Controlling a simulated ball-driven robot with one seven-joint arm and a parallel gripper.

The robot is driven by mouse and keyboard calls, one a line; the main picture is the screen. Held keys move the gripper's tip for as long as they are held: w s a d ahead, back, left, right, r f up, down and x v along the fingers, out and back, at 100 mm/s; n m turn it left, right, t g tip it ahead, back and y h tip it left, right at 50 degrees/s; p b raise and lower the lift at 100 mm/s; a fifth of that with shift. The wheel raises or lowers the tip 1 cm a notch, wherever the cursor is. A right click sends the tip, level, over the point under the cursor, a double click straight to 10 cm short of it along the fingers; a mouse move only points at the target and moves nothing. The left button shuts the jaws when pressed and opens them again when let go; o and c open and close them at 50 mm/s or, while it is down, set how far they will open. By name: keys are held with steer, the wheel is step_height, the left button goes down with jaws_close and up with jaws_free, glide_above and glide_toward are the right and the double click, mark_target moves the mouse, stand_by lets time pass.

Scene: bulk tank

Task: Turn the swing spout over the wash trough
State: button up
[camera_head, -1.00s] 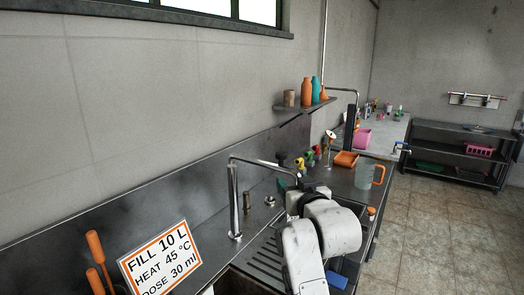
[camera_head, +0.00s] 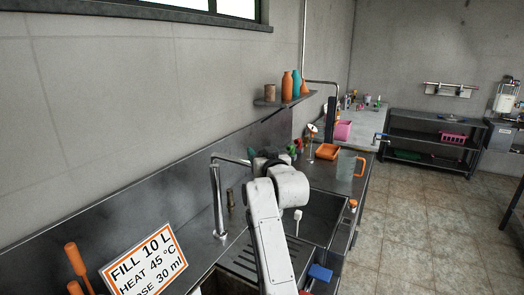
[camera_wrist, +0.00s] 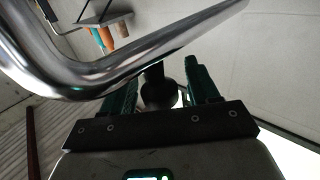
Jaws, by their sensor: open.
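The swing spout (camera_head: 215,200) is a bent chrome pipe standing at the back of the steel counter. Its top arm runs right toward my gripper (camera_head: 262,160), and my arm hides its far end. In the wrist view the chrome pipe (camera_wrist: 95,75) crosses large and close to the camera. My gripper (camera_wrist: 160,88) is open, with green fingers near the pipe. A dark round piece shows between the fingers; I cannot tell whether they touch the pipe. The wash trough (camera_head: 325,212) is the sunken steel basin right of my arm, partly hidden by it.
A ribbed drainboard (camera_head: 243,262) lies beside the spout. A sign (camera_head: 145,262) and orange handles (camera_head: 78,262) stand at front left. A wall shelf (camera_head: 285,100) holds bottles. Open tiled floor lies right.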

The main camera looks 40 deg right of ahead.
steer(key=shift+w+d, duration=0.1)
steer(key=shift+w, duration=0.1)
steer(key=shift+c, duration=0.2)
jaws_close()
stand_by(0.4)
